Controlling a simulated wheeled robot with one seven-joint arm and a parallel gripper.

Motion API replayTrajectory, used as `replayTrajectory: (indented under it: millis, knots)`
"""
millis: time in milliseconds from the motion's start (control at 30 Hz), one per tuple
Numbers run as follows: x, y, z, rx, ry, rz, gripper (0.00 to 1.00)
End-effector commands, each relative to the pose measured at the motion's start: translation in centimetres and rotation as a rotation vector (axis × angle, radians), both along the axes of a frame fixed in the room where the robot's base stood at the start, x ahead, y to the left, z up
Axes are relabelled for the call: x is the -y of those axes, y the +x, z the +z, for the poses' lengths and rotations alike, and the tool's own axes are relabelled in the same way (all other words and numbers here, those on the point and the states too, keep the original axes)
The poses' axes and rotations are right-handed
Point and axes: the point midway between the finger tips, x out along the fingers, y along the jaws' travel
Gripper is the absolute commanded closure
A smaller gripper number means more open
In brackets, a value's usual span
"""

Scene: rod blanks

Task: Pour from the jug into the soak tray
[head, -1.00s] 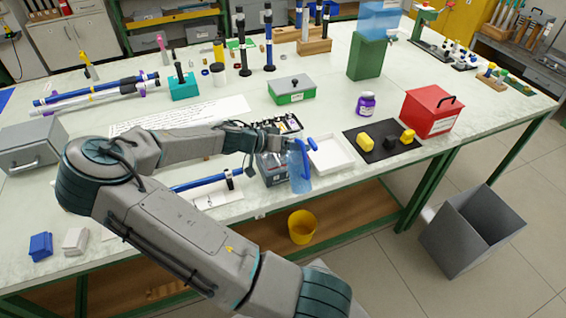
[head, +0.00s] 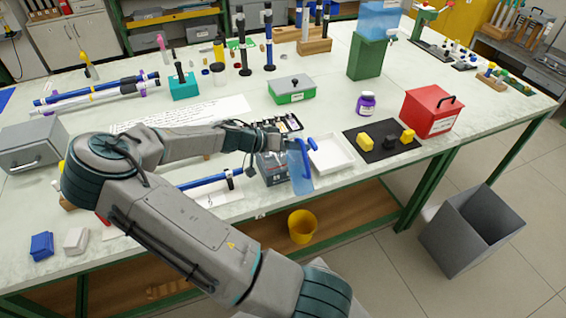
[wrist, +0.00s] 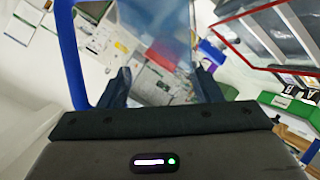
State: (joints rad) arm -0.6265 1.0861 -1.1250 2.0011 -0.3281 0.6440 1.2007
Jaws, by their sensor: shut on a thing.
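The jug (head: 300,178) is translucent pale blue with a darker blue handle. My gripper (head: 284,143) is shut on it and holds it in the air at the front edge of the bench. In the wrist view the jug (wrist: 150,25) is between my gripper's fingers (wrist: 163,88), with the handle on the left. The soak tray (head: 345,167), a shallow white tray, lies on the bench just right of the jug. Its visible inside looks plain white. The jug looks nearly upright. I cannot tell how much liquid is in it.
A black mat (head: 372,153) with yellow and black blocks lies right of the tray, and a red box (head: 428,112) stands beyond it. A dark grey box (head: 273,172) is close behind the jug. A yellow bucket (head: 302,226) stands below the bench edge.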

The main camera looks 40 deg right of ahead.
Motion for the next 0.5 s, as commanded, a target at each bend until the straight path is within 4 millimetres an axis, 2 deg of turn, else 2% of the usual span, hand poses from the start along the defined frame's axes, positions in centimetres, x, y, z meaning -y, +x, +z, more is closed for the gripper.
replayTrajectory:
  millis: [200, 500]
  knots:
    - [-0.03, 0.08, -0.18, -0.060, 0.014, 0.001, 0.77]
    - [-0.02, 0.04, -0.17, -0.059, 0.014, 0.001, 0.77]
